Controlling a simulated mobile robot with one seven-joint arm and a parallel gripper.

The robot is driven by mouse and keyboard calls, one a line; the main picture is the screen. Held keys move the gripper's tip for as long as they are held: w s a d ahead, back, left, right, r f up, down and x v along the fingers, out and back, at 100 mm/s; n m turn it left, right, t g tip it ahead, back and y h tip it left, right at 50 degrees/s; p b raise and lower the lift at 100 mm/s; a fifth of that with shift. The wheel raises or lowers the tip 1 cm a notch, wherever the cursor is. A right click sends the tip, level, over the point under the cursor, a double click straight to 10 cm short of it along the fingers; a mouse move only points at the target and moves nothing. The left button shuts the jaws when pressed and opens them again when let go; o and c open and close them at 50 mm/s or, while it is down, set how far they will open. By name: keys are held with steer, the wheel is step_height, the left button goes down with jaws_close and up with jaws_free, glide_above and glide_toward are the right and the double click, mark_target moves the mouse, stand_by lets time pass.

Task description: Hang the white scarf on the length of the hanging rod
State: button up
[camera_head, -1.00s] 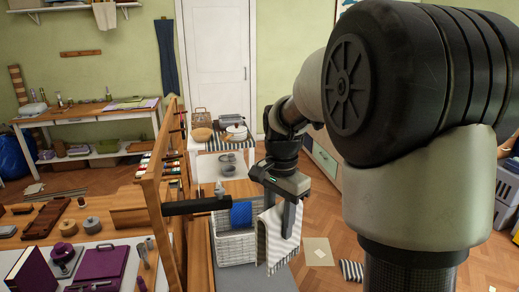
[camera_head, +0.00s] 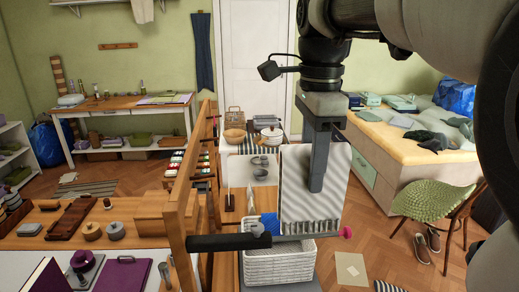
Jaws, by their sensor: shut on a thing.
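My gripper (camera_head: 317,188) is shut on a pale, grey-striped scarf (camera_head: 298,190), the only whitish scarf I see held. The scarf hangs flat and upright from the fingers, with darker stripes near its lower edge. The hanging rod (camera_head: 230,242) is black at its left end by the wooden frame. It runs right as a thin grey bar to a pink knob (camera_head: 346,232). The scarf's lower edge is at about the rod's height in the head view. I cannot tell whether they touch or which is nearer.
A white wicker basket (camera_head: 280,264) stands below the rod, with a blue item (camera_head: 269,223) near its rim. The wooden frame (camera_head: 180,200) stands left of the scarf. A chair with a green cover (camera_head: 432,200) is at the right.

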mark_target(305, 235)
steer(key=shift+s+f+b, duration=0.1)
steer(key=shift+f+b, duration=6.65)
steer(key=shift+f, duration=2.85)
steer(key=o, duration=1.2)
